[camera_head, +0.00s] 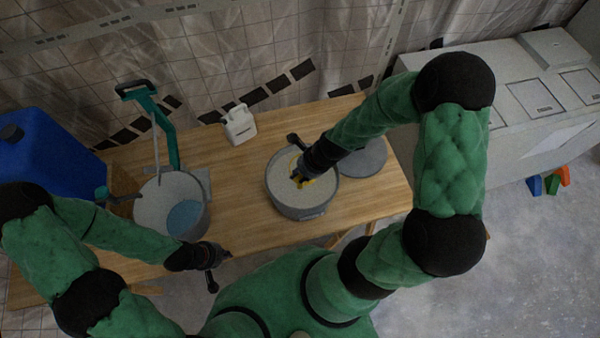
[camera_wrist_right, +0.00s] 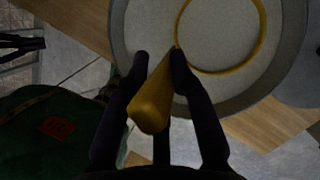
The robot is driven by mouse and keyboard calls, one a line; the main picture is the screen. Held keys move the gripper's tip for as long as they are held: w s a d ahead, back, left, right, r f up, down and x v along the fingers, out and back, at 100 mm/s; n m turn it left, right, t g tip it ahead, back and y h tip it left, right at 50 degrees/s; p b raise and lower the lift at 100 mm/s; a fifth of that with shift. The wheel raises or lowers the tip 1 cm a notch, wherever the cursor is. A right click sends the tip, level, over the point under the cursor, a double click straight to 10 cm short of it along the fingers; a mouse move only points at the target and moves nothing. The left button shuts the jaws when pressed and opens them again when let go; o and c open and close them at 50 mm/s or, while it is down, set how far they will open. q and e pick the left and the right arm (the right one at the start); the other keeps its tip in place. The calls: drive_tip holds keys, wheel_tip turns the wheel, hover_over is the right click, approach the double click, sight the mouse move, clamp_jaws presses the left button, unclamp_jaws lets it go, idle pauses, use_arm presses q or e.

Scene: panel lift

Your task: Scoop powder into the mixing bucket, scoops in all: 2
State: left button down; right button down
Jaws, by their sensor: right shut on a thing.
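The mixing bucket (camera_head: 148,212) stands at the left of the wooden table, with grey-blue contents inside. A wide round tub (camera_head: 302,211) of pale powder (camera_head: 287,174) stands at mid-table; its rim also shows in the right wrist view (camera_wrist_right: 124,40). My right gripper (camera_head: 299,178) is over the tub, shut on the handle of a yellow scoop (camera_wrist_right: 152,103). The scoop's round rim (camera_wrist_right: 184,48) lies within the tub's outline, with pale powder inside it; how deep it sits is unclear. My left gripper (camera_head: 213,273) is by the table's front edge, its jaws unclear.
A green mixer (camera_head: 165,130) stands at the bucket. A blue canister (camera_head: 45,150) is at far left, a white jug (camera_head: 239,126) at the back. A grey disc (camera_head: 364,160) lies right of the tub. Bare table separates bucket and tub.

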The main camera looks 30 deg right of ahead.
drive_tip(key=shift+r+p, duration=5.55)
drive_tip(key=shift+r, duration=0.15)
